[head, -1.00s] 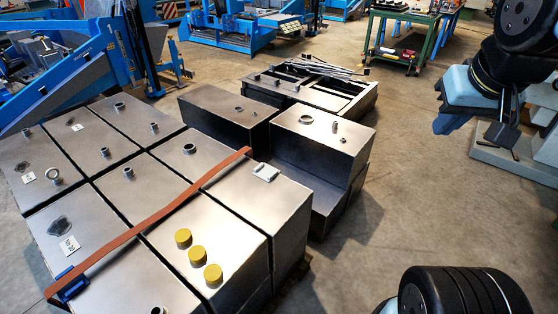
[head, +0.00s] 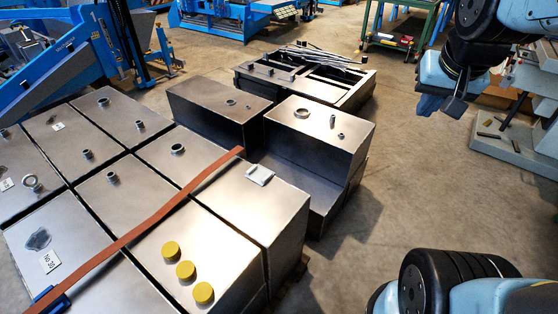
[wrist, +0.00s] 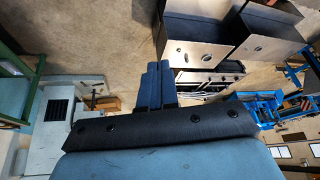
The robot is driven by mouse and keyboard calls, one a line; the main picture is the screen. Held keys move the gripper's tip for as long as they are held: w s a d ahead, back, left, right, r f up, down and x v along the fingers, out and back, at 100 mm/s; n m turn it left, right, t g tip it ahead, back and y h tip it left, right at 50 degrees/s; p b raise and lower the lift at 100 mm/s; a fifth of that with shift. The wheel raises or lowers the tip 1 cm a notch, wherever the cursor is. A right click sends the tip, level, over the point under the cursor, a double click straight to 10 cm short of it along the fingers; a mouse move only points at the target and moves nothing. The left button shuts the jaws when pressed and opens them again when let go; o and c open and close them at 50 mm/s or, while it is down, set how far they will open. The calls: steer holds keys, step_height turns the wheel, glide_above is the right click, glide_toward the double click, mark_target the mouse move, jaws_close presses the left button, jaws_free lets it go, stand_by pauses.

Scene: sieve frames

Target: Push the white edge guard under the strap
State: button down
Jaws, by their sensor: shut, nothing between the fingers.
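The white edge guard (head: 260,174) is a small pale piece lying on top of a steel box at the right end of the front row. It lies to the right of the orange-brown strap (head: 150,220), close to its far end and not under it. The strap runs diagonally over the box tops. My gripper (head: 428,106) hangs in the air at the upper right, well away from guard and strap. In the wrist view its blue fingers (wrist: 157,84) are together and hold nothing. The guard cannot be made out in the wrist view.
Several steel boxes (head: 75,225) stand close together, with fittings and yellow caps (head: 186,270) on top. A blue buckle (head: 52,299) sits on the strap at lower left. More boxes (head: 320,135) stand behind. The floor to the right (head: 390,190) is clear.

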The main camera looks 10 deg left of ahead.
steer(key=w+a+f+m, duration=0.3)
steer(key=w+f, duration=0.6)
steer(key=m+y, duration=0.8)
steer(key=m, duration=1.1)
glide_toward(271, 178)
steer(key=shift+g, duration=0.3)
step_height(271, 178, down, 4)
steer(key=shift+w+a+f, duration=0.1)
steer(key=shift+w+a, duration=0.05)
steer(key=shift+w, duration=0.05)
steer(key=shift+w+a, duration=0.25)
steer(key=shift+a, duration=0.2)
steer(key=shift+w+a, duration=0.3)
steer(key=shift+a, duration=0.15)
steer(key=shift+w+a, duration=0.5)
steer(key=shift+a, duration=0.2)
